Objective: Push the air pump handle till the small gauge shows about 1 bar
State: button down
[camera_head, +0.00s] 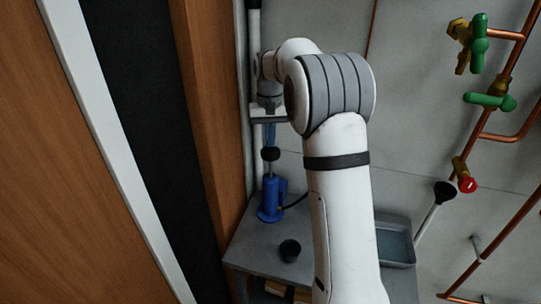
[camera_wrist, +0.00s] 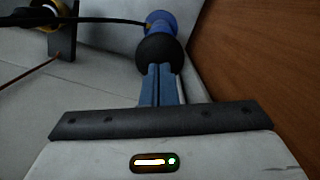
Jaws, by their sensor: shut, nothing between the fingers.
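The blue air pump (camera_head: 270,203) stands upright at the back left of a grey bench. Its handle, a round black knob (camera_head: 270,154) on a thin rod, stands above the body. My gripper (camera_head: 269,142) points down right above the knob. In the wrist view the shut blue fingers (camera_wrist: 159,72) end at the black knob (camera_wrist: 158,50), touching or very near it. The blue pump body (camera_wrist: 160,20) shows beyond. A brass-rimmed round part (camera_wrist: 42,12), perhaps the small gauge, is cut off at the top left; its reading cannot be seen.
The grey bench (camera_head: 262,248) also bears a black cup (camera_head: 289,250) and a grey tray (camera_head: 395,246). A wooden panel (camera_head: 200,110) stands close on the left. Copper pipes with green valves (camera_head: 480,40) and a red-capped valve (camera_head: 467,184) are at right. A black hose leaves the pump.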

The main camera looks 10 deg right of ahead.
aim_at(270, 152)
dwell(0.3)
notch_tip(270, 152, down, 6)
jog(key=b, duration=0.3)
jog(key=shift+s+f+b, duration=0.1)
jog(key=shift+f+b, duration=0.1)
jog(key=shift+b, duration=0.15)
jog(key=shift+r, duration=0.15)
jog(key=shift+w+r+p, duration=0.25)
jog(key=shift+w+p, duration=0.05)
jog(key=shift+p, duration=0.45)
jog(key=w+r, duration=0.3)
jog(key=r, duration=0.5)
jog(key=shift+w+d+r+p, duration=0.15)
jog(key=shift+w+d+p, duration=0.1)
jog(key=shift+p, duration=0.2)
